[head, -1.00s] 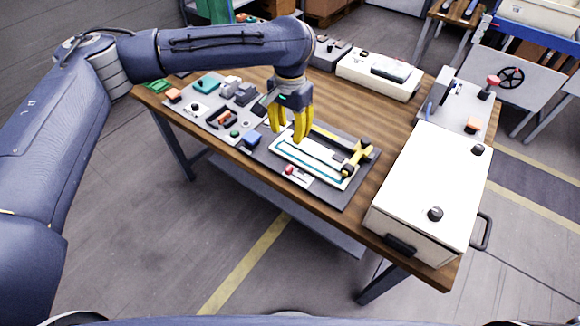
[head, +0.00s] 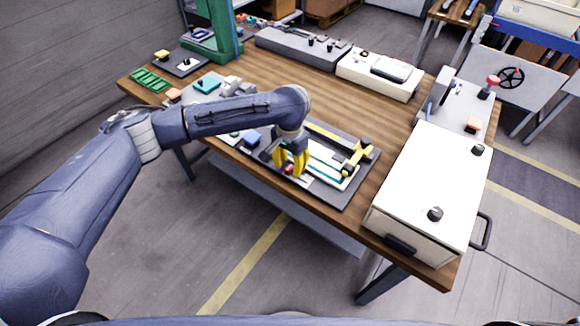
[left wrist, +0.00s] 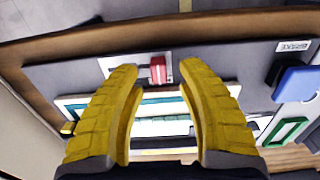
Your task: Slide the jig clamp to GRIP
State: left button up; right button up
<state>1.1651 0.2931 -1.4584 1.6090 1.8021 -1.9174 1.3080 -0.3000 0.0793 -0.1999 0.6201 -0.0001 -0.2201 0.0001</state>
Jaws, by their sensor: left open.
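The jig (head: 333,168) is a white frame with teal strips on a dark plate, near the table's front edge. A small red knob (left wrist: 158,70) on a white label plate (left wrist: 118,63) appears to be its clamp slider. I cannot read any lettering on that plate. My left gripper (head: 290,171), with yellow fingers, is open above the red knob. In the left wrist view the knob shows between the two fingertips and is not gripped. In the head view the fingers partly cover the knob. My right gripper is not in view.
A black and yellow bar (head: 355,156) stands at the jig's right end. A large white box (head: 428,185) stands further right. A blue block (left wrist: 297,82) sits beside the jig.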

pick_arm(q)
jog(key=shift+f, duration=0.65)
grip_shut()
